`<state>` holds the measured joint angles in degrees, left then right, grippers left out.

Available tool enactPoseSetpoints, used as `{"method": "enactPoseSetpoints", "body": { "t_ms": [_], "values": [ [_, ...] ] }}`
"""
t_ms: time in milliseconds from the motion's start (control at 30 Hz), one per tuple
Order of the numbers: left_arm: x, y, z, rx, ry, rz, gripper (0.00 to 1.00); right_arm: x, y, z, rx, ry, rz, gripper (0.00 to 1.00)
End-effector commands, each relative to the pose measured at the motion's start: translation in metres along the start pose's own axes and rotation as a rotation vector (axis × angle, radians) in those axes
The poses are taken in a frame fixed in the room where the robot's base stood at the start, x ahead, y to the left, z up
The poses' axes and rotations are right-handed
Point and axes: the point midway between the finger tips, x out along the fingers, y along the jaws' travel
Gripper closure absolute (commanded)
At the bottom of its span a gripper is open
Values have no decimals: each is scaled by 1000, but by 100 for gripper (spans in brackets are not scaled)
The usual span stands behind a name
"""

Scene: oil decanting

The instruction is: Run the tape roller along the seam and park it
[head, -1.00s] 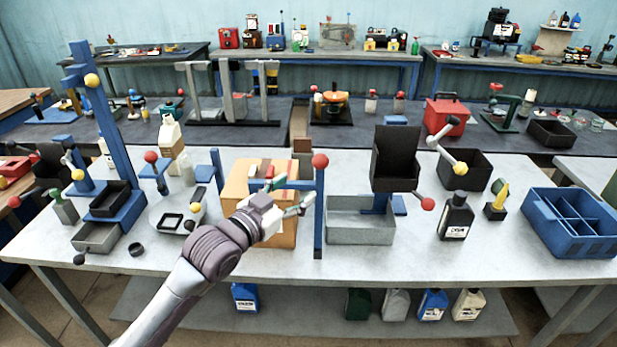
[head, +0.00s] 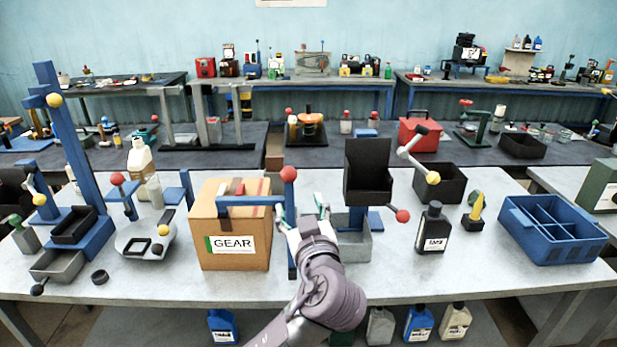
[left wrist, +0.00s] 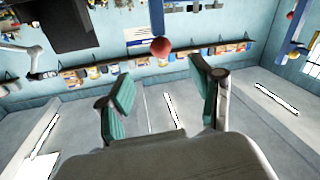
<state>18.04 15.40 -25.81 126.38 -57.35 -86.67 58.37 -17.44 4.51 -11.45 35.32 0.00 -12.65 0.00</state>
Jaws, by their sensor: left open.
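A cardboard box (head: 236,222) with a GEAR label stands on the table left of centre in the head view, with a tape strip along its top. A blue bar (head: 246,201) lies across the box top. It meets a blue upright post with a red ball (head: 288,173) on top at the box's right edge. My left gripper (head: 303,212) is open and empty, just right of the post. In the left wrist view the teal finger pads (left wrist: 165,98) stand apart, and the red ball (left wrist: 160,46) shows beyond them, not held. My right gripper is out of view.
A black hopper (head: 368,172) stands above a grey tray (head: 354,240) right of my gripper. A black bottle (head: 433,228) and a blue divided crate (head: 556,228) stand farther right. A grey scale (head: 146,236) sits left of the box.

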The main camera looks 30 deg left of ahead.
Motion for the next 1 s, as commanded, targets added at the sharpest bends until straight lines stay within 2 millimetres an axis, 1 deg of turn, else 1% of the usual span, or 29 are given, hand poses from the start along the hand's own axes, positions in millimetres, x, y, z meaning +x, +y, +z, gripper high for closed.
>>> {"method": "enactPoseSetpoints", "body": {
  "t_ms": [33,167,400,533,600,733,1000],
  "values": [
    [8,0,-4,5,3,-2,35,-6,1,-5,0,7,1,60],
    [34,0,-5,9,4,-2,35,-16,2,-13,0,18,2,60],
    [86,1,-5,9,3,0,35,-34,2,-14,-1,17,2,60],
    [107,1,-4,7,1,1,35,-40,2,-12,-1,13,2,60],
    [115,1,-3,7,0,2,35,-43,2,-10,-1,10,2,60],
    [124,1,-1,6,-1,3,35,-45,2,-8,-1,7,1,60],
    [127,1,0,4,-1,4,35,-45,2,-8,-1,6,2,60]
  ]
}}
